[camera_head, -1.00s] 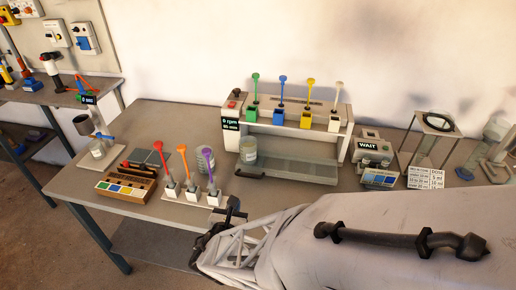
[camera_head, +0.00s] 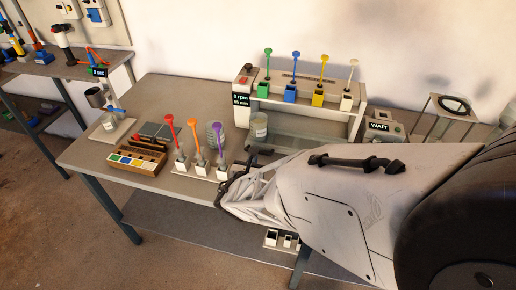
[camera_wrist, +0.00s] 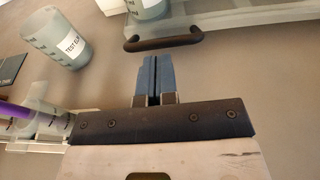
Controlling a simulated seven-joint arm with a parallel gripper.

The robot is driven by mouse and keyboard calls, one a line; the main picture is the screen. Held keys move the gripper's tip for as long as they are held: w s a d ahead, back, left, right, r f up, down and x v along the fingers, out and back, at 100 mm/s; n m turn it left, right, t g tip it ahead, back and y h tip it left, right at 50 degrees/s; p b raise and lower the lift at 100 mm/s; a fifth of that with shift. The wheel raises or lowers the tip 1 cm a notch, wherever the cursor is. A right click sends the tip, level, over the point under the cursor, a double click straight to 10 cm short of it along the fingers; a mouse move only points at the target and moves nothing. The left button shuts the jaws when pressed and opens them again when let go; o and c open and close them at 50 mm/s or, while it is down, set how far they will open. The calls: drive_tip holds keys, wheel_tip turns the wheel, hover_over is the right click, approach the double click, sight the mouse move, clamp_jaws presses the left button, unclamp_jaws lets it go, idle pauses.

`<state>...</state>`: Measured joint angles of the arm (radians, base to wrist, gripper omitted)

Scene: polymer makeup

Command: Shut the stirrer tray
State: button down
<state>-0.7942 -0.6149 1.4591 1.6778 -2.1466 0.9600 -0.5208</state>
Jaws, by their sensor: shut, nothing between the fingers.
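The stirrer tray (camera_wrist: 240,18) is a translucent grey shelf standing out from the front of the stirrer machine (camera_head: 300,112). Its dark curved handle (camera_wrist: 163,43) is at its front left in the wrist view. My gripper (camera_wrist: 152,62) is shut and empty. Its fingertips point at the handle, a small gap short of it in the picture; contact cannot be seen.
A beaker with a label (camera_wrist: 62,42) stands left of my gripper. A rack with red, orange and purple stirrers (camera_head: 198,170) and a wooden box with coloured squares (camera_head: 136,158) are farther left. A WAIT device (camera_head: 382,130) is on the right. Bare bench lies right of my fingers.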

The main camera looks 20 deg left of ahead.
sight(263, 134)
drive_tip(key=shift+x, duration=1.4)
drive_tip(key=shift+w+r+x, duration=0.1)
drive_tip(key=shift+r+x, duration=0.35)
drive_tip(key=shift+x, duration=1.7)
drive_tip(key=shift+w+r+x, duration=0.1)
drive_tip(key=shift+r+x, duration=0.35)
drive_tip(key=shift+x, duration=1.7)
drive_tip(key=shift+w+r+x, duration=0.1)
drive_tip(key=shift+r+x, duration=0.35)
drive_tip(key=shift+x, duration=1.75)
drive_tip(key=shift+d+r, duration=0.1)
drive_tip(key=shift+d, duration=0.05)
drive_tip(key=v, duration=1.4)
drive_tip(key=shift+s, duration=0.3)
